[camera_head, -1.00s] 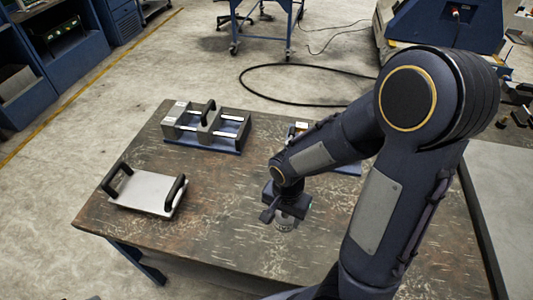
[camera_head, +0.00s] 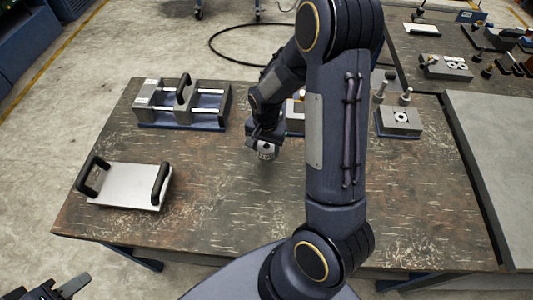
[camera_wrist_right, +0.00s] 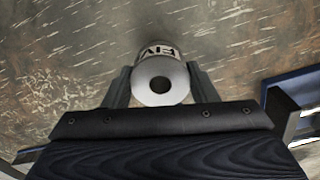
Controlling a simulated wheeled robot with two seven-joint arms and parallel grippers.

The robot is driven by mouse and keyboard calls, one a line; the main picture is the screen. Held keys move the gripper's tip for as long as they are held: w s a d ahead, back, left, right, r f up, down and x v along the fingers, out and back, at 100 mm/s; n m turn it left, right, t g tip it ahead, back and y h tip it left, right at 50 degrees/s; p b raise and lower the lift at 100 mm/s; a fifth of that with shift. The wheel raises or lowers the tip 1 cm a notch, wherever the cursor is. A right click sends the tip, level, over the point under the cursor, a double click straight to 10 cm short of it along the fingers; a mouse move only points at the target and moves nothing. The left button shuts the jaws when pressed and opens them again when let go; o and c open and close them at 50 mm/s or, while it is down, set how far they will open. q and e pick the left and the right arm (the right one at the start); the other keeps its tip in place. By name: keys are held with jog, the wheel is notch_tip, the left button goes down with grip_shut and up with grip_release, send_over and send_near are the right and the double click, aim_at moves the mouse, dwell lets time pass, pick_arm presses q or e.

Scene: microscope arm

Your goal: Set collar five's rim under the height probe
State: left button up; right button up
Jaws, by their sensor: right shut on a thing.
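My right gripper (camera_head: 264,142) is shut on a small metal collar (camera_head: 266,153), held over the middle of the wooden table. I cannot make out the height probe for certain; a fixture (camera_head: 295,118) is partly hidden behind my right arm.
A grey block with two rails and a black handle (camera_head: 183,90) stands at the back left. A flat plate with black handles (camera_head: 128,186) lies at the left. A block with a round insert and posts (camera_head: 400,119) stands at the right. The table's front middle is clear.

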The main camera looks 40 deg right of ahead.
aim_at(267, 146)
jog(key=shift+w+d+f+b, duration=0.25)
jog(key=shift+w+d+f, duration=0.15)
jog(key=shift+f, duration=0.25)
jog(key=shift+w+d+f+b, duration=0.25)
jog(key=shift+w+f, duration=0.15)
jog(key=shift+f, duration=0.2)
jog(key=shift+w+d+f+b, duration=0.1)
jog(key=shift+f+b, duration=0.5)
jog(key=shift+f, duration=0.25)
jog(key=shift+w+d+f+b, duration=0.1)
jog(key=shift+f+b, duration=0.5)
jog(key=shift+f, duration=0.25)
jog(key=shift+f, duration=0.2)
jog(key=o, duration=1.5)
jog(key=shift+a, duration=0.1)
jog(key=shift+o, duration=0.2)
jog(key=shift+r, duration=0.1)
